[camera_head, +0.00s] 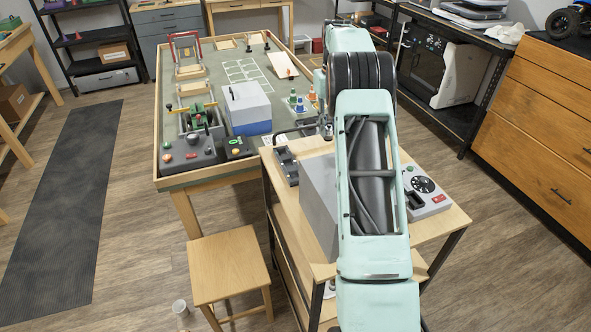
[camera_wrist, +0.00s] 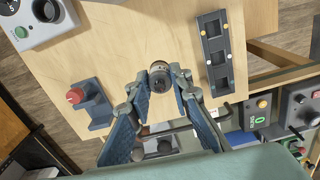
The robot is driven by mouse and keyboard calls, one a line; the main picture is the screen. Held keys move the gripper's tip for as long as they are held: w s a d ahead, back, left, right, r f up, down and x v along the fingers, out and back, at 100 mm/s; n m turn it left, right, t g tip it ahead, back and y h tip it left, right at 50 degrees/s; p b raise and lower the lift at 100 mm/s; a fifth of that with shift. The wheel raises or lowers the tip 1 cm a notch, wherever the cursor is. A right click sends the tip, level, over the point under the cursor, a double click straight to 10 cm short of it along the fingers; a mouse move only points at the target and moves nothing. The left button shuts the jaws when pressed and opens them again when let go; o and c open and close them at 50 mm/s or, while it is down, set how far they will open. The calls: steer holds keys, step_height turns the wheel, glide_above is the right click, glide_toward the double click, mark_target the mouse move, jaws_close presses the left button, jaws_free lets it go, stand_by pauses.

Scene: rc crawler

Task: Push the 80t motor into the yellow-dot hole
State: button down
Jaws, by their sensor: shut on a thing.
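In the wrist view my gripper (camera_wrist: 160,78) is shut on a small dark cylindrical motor (camera_wrist: 158,72), held between the two fingertips with its round end showing. The dark holder (camera_wrist: 222,84) lies on the wooden bench to the right of the motor and apart from it. It has square holes in a row and small white and yellow-orange dots along its edges. The holder also shows in the head view (camera_head: 285,166), left of my arm. The motor's tooth marking cannot be read.
A dark stand with a red knob (camera_wrist: 76,96) is left of my gripper on the bench (camera_wrist: 120,35). A grey control box (camera_wrist: 38,28) stands at the upper left; it shows on the bench's right in the head view (camera_head: 428,196). The crawler course table (camera_head: 225,185) adjoins the bench.

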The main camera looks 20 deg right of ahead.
steer(key=a+f, duration=0.2)
steer(key=a, duration=0.1)
steer(key=a+f, duration=0.3)
steer(key=a, duration=0.1)
steer(key=a+f+p, duration=0.1)
steer(key=a+f, duration=0.2)
steer(key=shift+s+a+f, duration=0.1)
steer(key=shift+s+a, duration=0.25)
steer(key=shift+a, duration=0.05)
steer(key=shift+a+f+p, duration=0.15)
steer(key=shift+f, duration=0.75)
steer(key=shift+a+f+p, duration=0.1)
steer(key=shift+f+p, duration=0.05)
steer(key=shift+f, duration=0.75)
steer(key=shift+f, duration=0.1)
steer(key=c, duration=2.2)
jaws_free()
steer(key=shift+f, duration=0.1)
steer(key=o, duration=0.5)
steer(key=shift+c, duration=0.2)
